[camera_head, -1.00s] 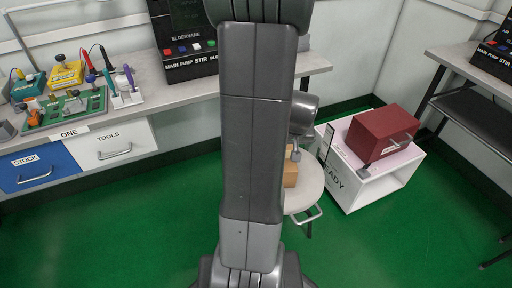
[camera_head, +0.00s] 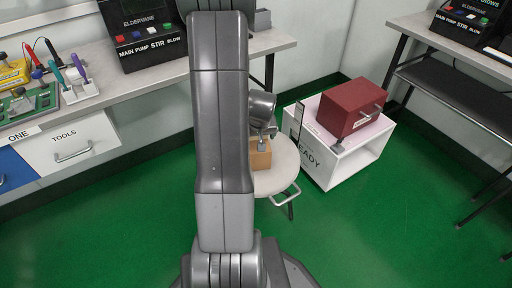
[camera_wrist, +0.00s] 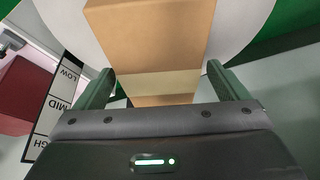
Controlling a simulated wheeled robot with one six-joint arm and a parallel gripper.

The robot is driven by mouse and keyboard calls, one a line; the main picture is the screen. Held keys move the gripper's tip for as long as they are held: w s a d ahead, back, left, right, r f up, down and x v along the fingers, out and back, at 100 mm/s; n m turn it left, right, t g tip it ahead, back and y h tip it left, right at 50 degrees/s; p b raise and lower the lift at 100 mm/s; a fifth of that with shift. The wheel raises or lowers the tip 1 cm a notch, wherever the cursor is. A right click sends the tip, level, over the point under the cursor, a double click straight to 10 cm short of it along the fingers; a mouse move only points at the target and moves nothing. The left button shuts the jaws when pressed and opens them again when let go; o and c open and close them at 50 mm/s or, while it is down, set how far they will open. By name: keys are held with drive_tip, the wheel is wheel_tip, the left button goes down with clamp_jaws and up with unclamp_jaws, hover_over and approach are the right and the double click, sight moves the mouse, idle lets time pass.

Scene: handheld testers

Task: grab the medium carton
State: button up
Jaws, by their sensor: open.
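A brown cardboard carton (camera_head: 260,154) stands on a round white stool (camera_head: 283,172), partly hidden behind my arm in the head view. In the wrist view the carton (camera_wrist: 152,38) is close ahead, with a paler tape band across its lower part. My gripper (camera_wrist: 160,88) is open, with one finger on each side of the carton's lower end and gaps beside it. In the head view my gripper (camera_head: 262,143) is at the carton, mostly hidden by the wrist.
A white READY cube (camera_head: 324,163) with a dark red box (camera_head: 352,106) on top stands right of the stool. A LOW/MID gauge card (camera_wrist: 54,104) is at the left in the wrist view. A workbench (camera_head: 160,68) runs along the back left. Green floor is clear in front.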

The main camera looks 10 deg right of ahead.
drive_tip(key=x, duration=0.2)
drive_tip(key=shift+w+f, duration=0.1)
drive_tip(key=shift+f, duration=0.2)
drive_tip(key=c, duration=1.2)
